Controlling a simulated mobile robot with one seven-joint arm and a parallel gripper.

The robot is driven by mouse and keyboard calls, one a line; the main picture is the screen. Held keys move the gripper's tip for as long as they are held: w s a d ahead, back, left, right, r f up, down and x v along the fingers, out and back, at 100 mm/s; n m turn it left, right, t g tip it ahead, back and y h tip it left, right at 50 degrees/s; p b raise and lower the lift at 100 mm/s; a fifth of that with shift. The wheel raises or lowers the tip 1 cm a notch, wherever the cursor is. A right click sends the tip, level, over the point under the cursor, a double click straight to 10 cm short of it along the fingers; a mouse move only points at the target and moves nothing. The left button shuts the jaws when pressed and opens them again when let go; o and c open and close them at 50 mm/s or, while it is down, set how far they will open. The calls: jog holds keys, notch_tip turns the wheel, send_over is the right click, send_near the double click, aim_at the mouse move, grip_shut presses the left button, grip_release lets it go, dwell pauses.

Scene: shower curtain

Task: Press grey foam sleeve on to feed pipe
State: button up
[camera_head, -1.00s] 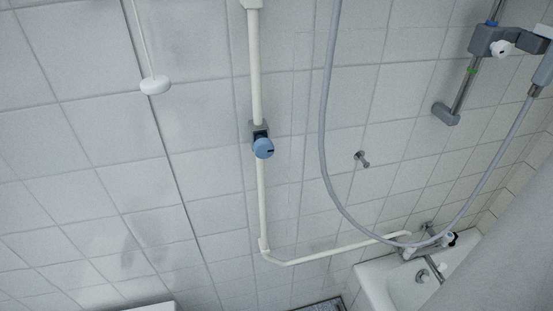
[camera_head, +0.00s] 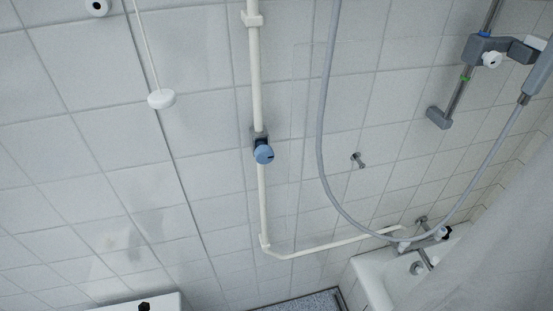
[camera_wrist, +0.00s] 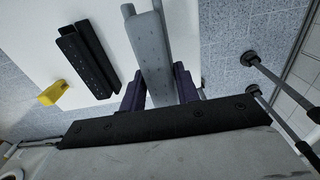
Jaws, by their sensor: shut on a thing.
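In the wrist view my gripper (camera_wrist: 160,90) is shut on the grey foam sleeve (camera_wrist: 152,45), a long grey channel that sticks out past the two dark purple fingers toward the top of the picture. In the head view a white pipe (camera_head: 257,85), which looks like the feed pipe, runs down the tiled wall. It bends near the bottom and runs right to the tap over the basin. A grey fitting with a blue knob (camera_head: 263,153) sits partway down it. My gripper and the sleeve are not in the head view, so their distance from the pipe cannot be told.
In the wrist view a black grooved piece (camera_wrist: 88,62) and a yellow item (camera_wrist: 53,92) are on or by a white surface (camera_wrist: 105,25). In the head view a shower hose (camera_head: 322,120) loops right of the pipe, and a white pull cord handle (camera_head: 161,98) hangs left.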

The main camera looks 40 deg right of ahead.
jog(key=shift+r, duration=0.1)
jog(key=shift+r, duration=2.45)
